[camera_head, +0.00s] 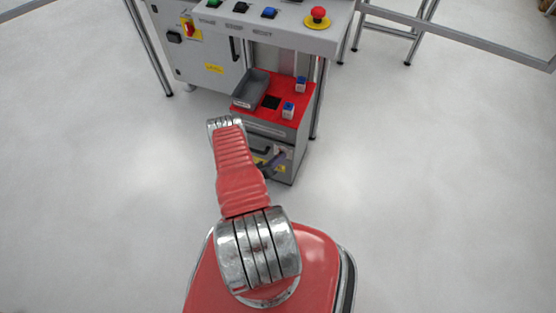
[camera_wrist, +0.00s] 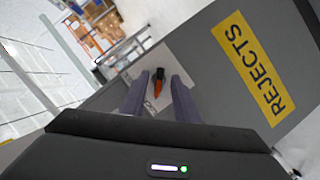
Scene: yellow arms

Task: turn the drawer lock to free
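The drawer lock is a small orange knob (camera_wrist: 158,88) with a black part, on a light plate (camera_wrist: 185,65) on the grey drawer front (camera_wrist: 215,85). A yellow REJECTS label (camera_wrist: 252,68) is on the same front. In the wrist view my gripper (camera_wrist: 159,78) is open, with one purple finger on each side of the knob. I see gaps between knob and fingers, but cannot tell how deep they reach. In the head view my gripper (camera_head: 275,160) is at the front of the red-topped cabinet (camera_head: 300,118), and the knob cannot be made out.
A grey tray (camera_head: 250,88) and two small blue-and-white items (camera_head: 288,110) (camera_head: 301,84) are on the cabinet top. A grey control panel (camera_head: 270,24) with buttons and a red emergency stop (camera_head: 318,15) overhangs behind. The floor around is clear.

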